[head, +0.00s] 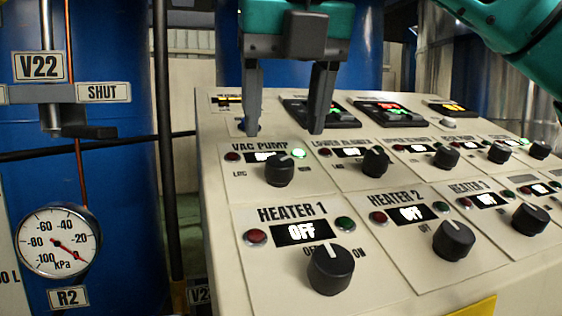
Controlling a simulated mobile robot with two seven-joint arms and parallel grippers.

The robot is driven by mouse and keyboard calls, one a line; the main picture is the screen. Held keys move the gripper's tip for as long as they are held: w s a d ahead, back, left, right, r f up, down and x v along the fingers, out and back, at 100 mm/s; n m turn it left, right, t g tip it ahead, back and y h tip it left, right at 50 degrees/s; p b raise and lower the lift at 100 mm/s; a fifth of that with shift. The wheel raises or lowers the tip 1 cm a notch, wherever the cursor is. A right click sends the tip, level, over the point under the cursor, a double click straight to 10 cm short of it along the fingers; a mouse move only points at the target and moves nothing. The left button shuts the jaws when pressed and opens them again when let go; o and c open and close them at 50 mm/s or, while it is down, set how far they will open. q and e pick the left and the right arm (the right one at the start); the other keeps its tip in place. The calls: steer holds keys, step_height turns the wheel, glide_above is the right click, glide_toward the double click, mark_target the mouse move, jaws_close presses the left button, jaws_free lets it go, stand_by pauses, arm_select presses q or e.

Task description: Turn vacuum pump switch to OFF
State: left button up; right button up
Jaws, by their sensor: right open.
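The vacuum pump switch is a black rotary knob (279,169) under the "VAC PUMP" label on the cream sloped control panel (222,200). Its white mark points up and to the right. The green lamp (299,153) on its right is lit and the red lamp (232,157) on its left is dark. The small display (264,157) between them is partly hidden by the knob, so its word cannot be read. My right gripper (285,128) hangs from the top, open and empty, its two fingers pointing down just above and behind the knob, apart from it.
A pressure gauge (57,241) and the V22 valve handle (90,132) are at left.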

mark_target(281, 161)
arm_select(q)
steer(key=shift+w+d+r, duration=0.1)
steer(key=shift+w+d, duration=0.15)
steer(key=shift+w, duration=0.05)
arm_select(e)
steer(key=shift+x, duration=2.7)
steer(key=shift+c, duration=0.3)
steer(key=c, duration=1)
